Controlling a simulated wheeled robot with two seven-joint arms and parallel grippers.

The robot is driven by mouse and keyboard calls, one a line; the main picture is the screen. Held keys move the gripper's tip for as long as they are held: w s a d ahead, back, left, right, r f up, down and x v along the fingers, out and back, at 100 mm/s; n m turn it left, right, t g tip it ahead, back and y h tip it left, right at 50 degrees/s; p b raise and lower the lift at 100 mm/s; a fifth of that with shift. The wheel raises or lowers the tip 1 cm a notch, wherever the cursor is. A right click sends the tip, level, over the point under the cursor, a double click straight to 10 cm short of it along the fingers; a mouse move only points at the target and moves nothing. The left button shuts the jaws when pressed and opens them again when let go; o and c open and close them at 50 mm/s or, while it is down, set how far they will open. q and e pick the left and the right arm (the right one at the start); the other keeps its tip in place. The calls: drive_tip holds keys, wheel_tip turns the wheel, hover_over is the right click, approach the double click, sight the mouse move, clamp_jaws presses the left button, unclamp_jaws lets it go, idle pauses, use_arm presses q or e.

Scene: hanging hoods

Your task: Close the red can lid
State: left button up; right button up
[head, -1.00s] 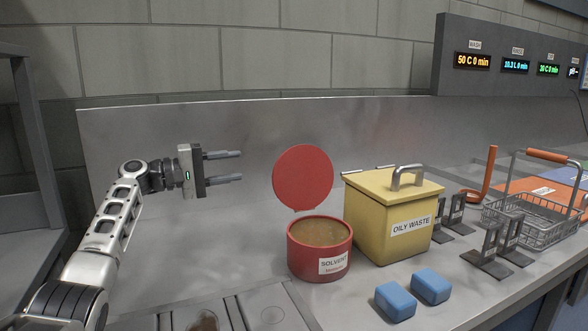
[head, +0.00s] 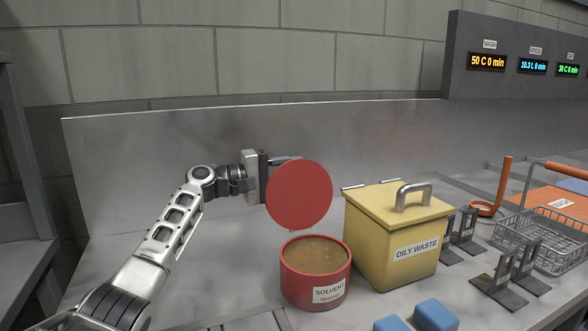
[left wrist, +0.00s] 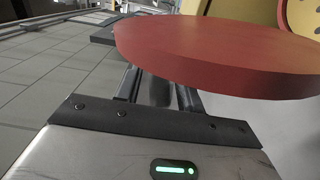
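The red can (head: 316,290), labelled SOLVENT, stands open on the steel counter with brownish liquid inside. Its round red lid (head: 299,195) stands upright above the can's back rim. My left gripper (head: 278,162) is behind the lid at its left side, and the lid hides most of its fingers in the head view. In the left wrist view the red lid (left wrist: 220,52) crosses in front of the fingertips. There the left gripper's fingers (left wrist: 158,92) look apart with nothing between them. I cannot tell whether they touch the lid. My right gripper is not in view.
A yellow OILY WASTE bin (head: 395,240) with a handled lid stands close to the can's right. Blue blocks (head: 434,314) lie in front. Dark metal stands (head: 505,280) and a wire basket (head: 548,238) are farther right. A steel wall panel (head: 150,140) rises behind.

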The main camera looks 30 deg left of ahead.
use_arm(q)
clamp_jaws()
